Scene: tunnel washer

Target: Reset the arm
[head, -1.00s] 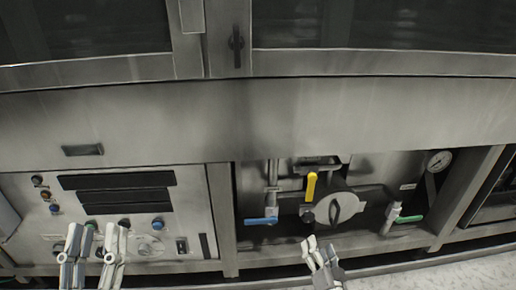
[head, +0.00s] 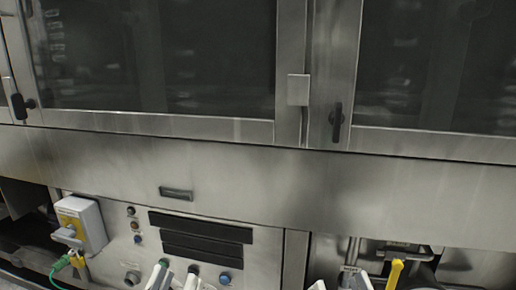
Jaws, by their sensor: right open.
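My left gripper (head: 174,280) shows at the bottom of the head view, in front of the control panel (head: 262,262). Its two grey fingertips stand apart with nothing seen between them. My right gripper (head: 338,284) shows only by its pale fingertips at the bottom edge, left of the yellow valve handle (head: 395,274). Its fingers are apart and look empty. The rest of both arms is out of the picture.
The steel washer front has glass doors (head: 160,60) with black handles (head: 337,122) above a plain steel band (head: 250,180). A grey-white box (head: 82,222) with a green plug (head: 60,263) sits at lower left. Pipes (head: 352,250) stand in the lower-right recess.

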